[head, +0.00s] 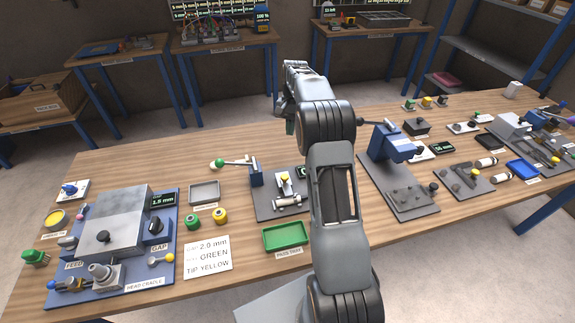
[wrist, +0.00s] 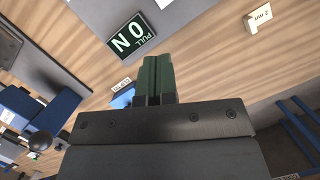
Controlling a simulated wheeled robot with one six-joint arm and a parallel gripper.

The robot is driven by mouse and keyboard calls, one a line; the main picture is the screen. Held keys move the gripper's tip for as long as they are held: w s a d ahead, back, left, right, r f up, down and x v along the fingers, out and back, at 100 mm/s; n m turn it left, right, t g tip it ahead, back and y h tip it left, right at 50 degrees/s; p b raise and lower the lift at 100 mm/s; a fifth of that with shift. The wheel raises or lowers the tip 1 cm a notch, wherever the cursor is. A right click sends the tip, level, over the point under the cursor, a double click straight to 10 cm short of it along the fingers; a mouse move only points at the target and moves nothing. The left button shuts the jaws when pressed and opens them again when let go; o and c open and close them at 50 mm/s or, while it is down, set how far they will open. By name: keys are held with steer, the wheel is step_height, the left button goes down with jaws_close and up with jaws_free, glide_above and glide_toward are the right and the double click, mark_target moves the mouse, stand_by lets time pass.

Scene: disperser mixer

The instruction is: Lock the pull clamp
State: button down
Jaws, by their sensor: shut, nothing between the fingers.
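My gripper shows at the bottom of the wrist view, its green fingers (wrist: 156,78) together and empty. In the head view my gripper (head: 290,123) is partly hidden by my arm, raised above the back of the bench. A dark display (wrist: 130,37) reading PULL and 0 N, turned in the picture, lies beyond the fingertips. In the head view a grey fixture plate (head: 263,212) carries a blue post (head: 256,176), a small clamp-like part (head: 285,184) and a metal cylinder (head: 287,201). A lever with a green ball (head: 220,163) reaches left from the post. I cannot tell which part is the pull clamp.
A green tray (head: 285,236) and grey tray (head: 204,192) lie left of my arm. A large head-cradle station (head: 105,225) fills the left end. A blue press-like fixture (head: 392,145) stands to the right. A small 2 mm block (wrist: 258,17) shows in the wrist view.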

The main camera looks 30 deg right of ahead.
steer(key=f, duration=0.1)
steer(key=p, duration=0.3)
glide_toward(286, 185)
steer(key=w+f, duration=0.1)
steer(key=w+d+f, duration=0.1)
steer(key=w+f, duration=0.1)
steer(key=f, duration=0.1)
steer(key=shift+w+d, duration=0.15)
steer(key=shift+d, duration=0.2)
steer(key=shift+s+a+f, duration=0.35)
steer(key=shift+s+a, duration=0.15)
steer(key=shift+s, duration=0.15)
steer(key=shift+s, duration=0.1)
